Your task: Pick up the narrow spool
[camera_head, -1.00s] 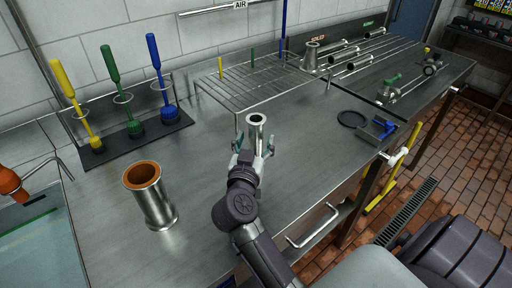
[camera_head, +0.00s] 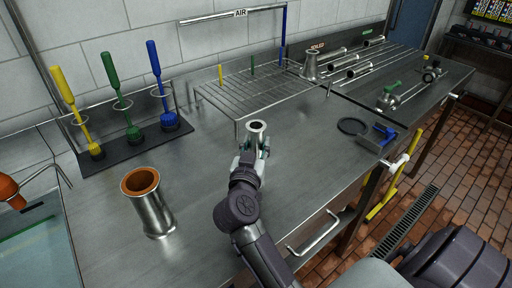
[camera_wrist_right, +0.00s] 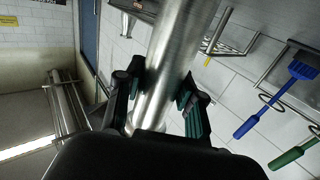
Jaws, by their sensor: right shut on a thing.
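The narrow spool (camera_head: 256,131) is a slim steel tube with a flanged top, upright or nearly so, near the middle of the steel bench in the head view. My right gripper (camera_head: 252,150) is shut around its body, with a finger on each side. In the right wrist view the spool (camera_wrist_right: 172,62) runs between the two dark green finger pads of the right gripper (camera_wrist_right: 164,92). Its lower end is hidden behind the gripper, so I cannot tell whether it touches the bench. My left gripper is not in view.
A wider spool with an orange inside (camera_head: 150,208) stands at the left. A wire rack (camera_head: 255,92) stands behind the gripper. Colored brushes (camera_head: 118,92) hang at the back left. A black ring (camera_head: 352,126) and a blue clamp tool (camera_head: 380,135) lie to the right.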

